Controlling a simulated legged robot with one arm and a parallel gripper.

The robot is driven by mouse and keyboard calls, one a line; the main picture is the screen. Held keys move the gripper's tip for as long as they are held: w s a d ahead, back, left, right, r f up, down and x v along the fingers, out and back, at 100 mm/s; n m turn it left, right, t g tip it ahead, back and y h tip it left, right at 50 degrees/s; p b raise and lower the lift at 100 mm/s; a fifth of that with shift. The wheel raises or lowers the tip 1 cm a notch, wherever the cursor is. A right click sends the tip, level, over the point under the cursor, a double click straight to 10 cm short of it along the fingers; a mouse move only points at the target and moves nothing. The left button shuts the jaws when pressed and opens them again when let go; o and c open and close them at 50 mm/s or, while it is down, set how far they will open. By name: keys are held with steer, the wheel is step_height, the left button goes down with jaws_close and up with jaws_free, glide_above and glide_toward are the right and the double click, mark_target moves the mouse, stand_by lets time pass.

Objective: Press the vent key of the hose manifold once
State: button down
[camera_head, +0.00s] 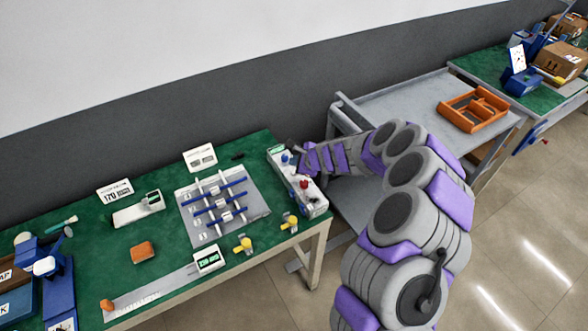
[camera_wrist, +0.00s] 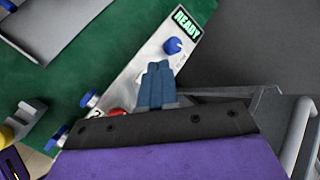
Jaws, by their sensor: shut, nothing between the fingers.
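A long pale box with a lit panel and knobs, which I take for the hose manifold (camera_head: 313,203), stands at the right end of the green table; in the wrist view its pale top (camera_wrist: 140,72) runs diagonally. The green READY display (camera_wrist: 183,24) is at its far end, with a round blue key (camera_wrist: 173,46) beside it. A red key (camera_wrist: 117,112) is partly hidden lower down. I cannot read which key is the vent key. My gripper (camera_wrist: 158,66) is shut and empty, its fingertips over the box just below the blue key. Contact cannot be told.
A grey plate with blue and white bars (camera_head: 248,212) lies left of the box. Yellow-topped fittings (camera_head: 244,244) stand near the front edge. A grey cart (camera_head: 390,100) with an orange tray (camera_head: 474,108) stands close on the right. A dark wall runs behind.

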steer(key=shift+r+p, duration=1.45)
steer(key=shift+r, duration=0.6)
steer(key=s+a+r+n+g+y, duration=0.1)
steer(key=s+a+r+n+g, duration=0.1)
steer(key=s+r+n, duration=0.55)
steer(key=s+a+r+n+g+y, duration=0.1)
steer(key=s+a+r+n+g, duration=0.2)
steer(key=s+r, duration=0.7)
steer(key=s+d+n+g+h, duration=0.1)
steer(key=s+d+n+h, duration=0.2)
steer(key=s+d, duration=0.8)
steer(key=s+d+r+n+g+h, duration=0.1)
steer(key=s+d+n+h, duration=0.3)
steer(key=s+d, duration=0.8)
steer(key=s+g+h, duration=0.1)
steer(key=s, duration=0.7)
steer(key=shift+s+d+r+h, duration=0.2)
steer(key=shift+s+d+h, duration=0.1)
steer(key=shift+s, duration=0.05)
